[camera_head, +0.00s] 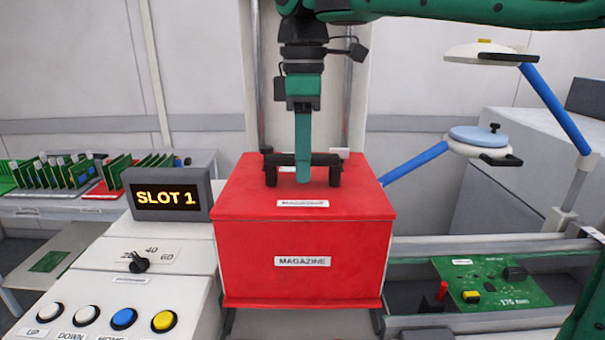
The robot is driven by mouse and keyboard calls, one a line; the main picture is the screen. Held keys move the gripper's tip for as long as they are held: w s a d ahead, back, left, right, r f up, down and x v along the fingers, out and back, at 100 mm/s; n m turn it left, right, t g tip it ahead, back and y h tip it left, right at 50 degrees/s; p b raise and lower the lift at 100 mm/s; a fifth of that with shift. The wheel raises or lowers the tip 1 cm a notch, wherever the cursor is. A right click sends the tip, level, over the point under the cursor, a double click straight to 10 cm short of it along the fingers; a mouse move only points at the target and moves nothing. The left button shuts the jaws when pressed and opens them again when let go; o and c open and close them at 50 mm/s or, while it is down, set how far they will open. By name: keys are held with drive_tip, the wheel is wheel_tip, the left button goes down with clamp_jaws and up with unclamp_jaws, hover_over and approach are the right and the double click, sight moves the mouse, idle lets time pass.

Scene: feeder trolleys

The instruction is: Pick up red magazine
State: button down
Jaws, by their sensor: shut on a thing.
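The red magazine (340,235) is a box with white "MAGAZINE" labels on its top and front. It stands upright in the middle of the head view, between the control panel and the rail section. My gripper (303,172) comes down from above onto the middle of the magazine's top. It is shut on the black handle (275,160) there, between the handle's two dark posts. The fingertips are partly hidden against the handle. The magazine's underside is mostly hidden, so I cannot tell whether it is resting or lifted.
Left is a control panel (95,262) with a "SLOT 1" display (165,197), a knob and several coloured buttons. Behind it, green boards stand on a bench (90,212). Right, a green circuit board (490,283) lies between rails. A lamp with blue arms (555,108) stands at the right.

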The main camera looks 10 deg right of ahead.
drive_tip(key=shift+r, duration=0.35)
drive_tip(key=shift+r, duration=3.45)
